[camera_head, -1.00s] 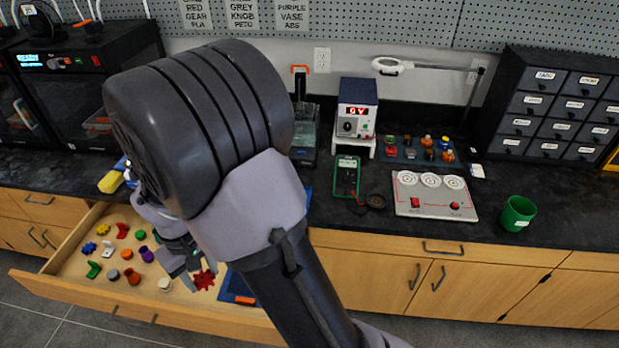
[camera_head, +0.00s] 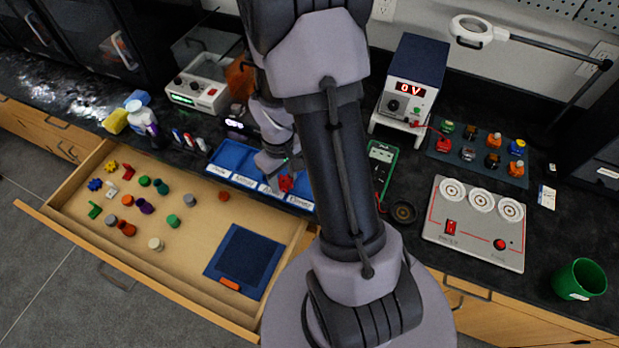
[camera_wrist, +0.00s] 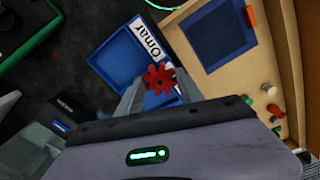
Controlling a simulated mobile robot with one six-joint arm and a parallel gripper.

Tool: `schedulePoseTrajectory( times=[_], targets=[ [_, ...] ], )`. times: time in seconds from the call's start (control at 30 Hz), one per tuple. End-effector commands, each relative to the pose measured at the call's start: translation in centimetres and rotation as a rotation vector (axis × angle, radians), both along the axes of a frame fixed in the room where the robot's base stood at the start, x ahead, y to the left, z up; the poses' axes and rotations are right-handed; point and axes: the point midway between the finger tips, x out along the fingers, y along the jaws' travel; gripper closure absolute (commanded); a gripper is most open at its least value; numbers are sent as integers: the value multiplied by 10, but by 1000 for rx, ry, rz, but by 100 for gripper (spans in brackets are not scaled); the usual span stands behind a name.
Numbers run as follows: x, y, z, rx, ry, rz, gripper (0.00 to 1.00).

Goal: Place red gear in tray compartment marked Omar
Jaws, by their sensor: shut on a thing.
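The blue tray (camera_head: 232,157) stands on the counter behind the open drawer, with name labels along its front edge. In the wrist view, the label reading Omar (camera_wrist: 150,38) is on a blue compartment (camera_wrist: 112,52). My gripper (camera_head: 277,168) is shut on the red gear (camera_head: 286,183), at the tray's right part. In the wrist view the gear (camera_wrist: 159,78) is between the fingertips and overlaps the compartment, close to the Omar label. I cannot tell its height above the tray floor.
The open drawer (camera_head: 85,222) holds several coloured parts and a dark blue mat (camera_head: 243,262). A power supply (camera_head: 412,80), a green multimeter (camera_head: 381,160), a switch panel (camera_head: 474,225) and a green cup (camera_head: 579,279) stand to the right. A white-fronted device (camera_head: 197,92) is behind the tray.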

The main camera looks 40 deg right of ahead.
Motion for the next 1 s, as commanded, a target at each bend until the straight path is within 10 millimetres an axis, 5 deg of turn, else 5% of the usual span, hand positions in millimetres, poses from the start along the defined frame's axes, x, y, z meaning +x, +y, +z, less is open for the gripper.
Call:
schedulePoseTrajectory(
  times=[0.1, 0.23, 0.5, 0.83, 0.87, 1.0],
  targets=[
    [-17, -36, -7, -1, -1, -7, 94],
    [-28, -59, -8, 0, 0, -2, 94],
    [-30, -63, -45, 1, 1, 1, 94],
    [-29, -63, -46, 0, 0, 1, 94],
    [-29, -63, -45, 0, 0, 1, 53],
    [-29, -63, -45, 0, 0, 1, 47]
  ],
)
